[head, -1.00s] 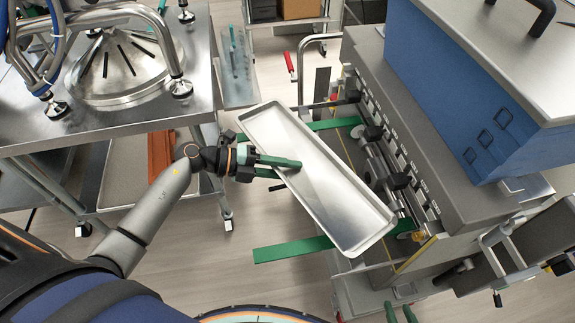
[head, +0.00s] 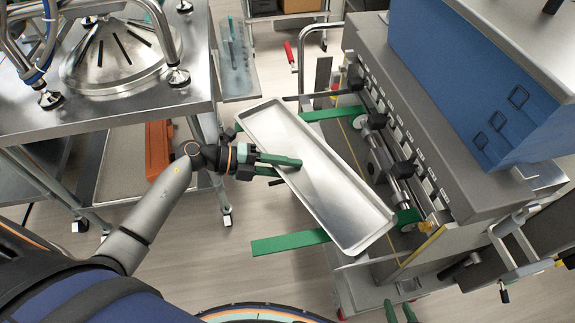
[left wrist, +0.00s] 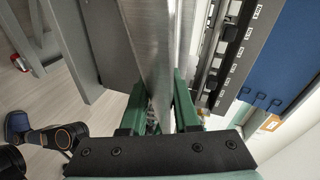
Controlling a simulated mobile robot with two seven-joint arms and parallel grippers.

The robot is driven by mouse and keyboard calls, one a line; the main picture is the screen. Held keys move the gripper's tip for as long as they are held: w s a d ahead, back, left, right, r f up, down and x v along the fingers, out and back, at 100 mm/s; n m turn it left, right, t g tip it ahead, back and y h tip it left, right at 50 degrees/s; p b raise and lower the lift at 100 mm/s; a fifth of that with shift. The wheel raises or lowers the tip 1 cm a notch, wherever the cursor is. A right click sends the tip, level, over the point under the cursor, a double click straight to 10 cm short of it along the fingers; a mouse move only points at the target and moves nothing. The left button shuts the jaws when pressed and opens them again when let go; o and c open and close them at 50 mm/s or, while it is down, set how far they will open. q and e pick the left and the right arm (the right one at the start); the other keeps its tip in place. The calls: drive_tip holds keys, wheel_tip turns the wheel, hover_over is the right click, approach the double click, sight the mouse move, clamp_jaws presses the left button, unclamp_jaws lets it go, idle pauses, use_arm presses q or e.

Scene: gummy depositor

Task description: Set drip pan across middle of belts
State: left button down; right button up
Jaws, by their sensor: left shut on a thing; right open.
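The drip pan (head: 318,182) is a long, shallow metal tray. In the head view it hangs in the air at a slant in front of the depositor, over the green belts. My left gripper (head: 290,166) is shut on its left long edge; the left wrist view shows the pan's metal wall (left wrist: 155,60) between the green fingers.
The depositor (head: 425,140) with its row of nozzles and blue hopper (head: 478,75) stands close to the pan's right. A steel table (head: 110,112) with a metal cone (head: 120,55) is at the left. Clear floor lies left of the near belt.

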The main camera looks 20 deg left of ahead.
use_arm(q)
drive_tip(key=shift+f, duration=0.15)
drive_tip(key=c, duration=0.6)
unclamp_jaws()
drive_tip(key=shift+o, duration=0.2)
drive_tip(key=shift+s+a, duration=0.15)
drive_tip(key=shift+a, duration=0.15)
drive_tip(key=b+v, duration=0.1)
drive_tip(key=v, duration=1.1)
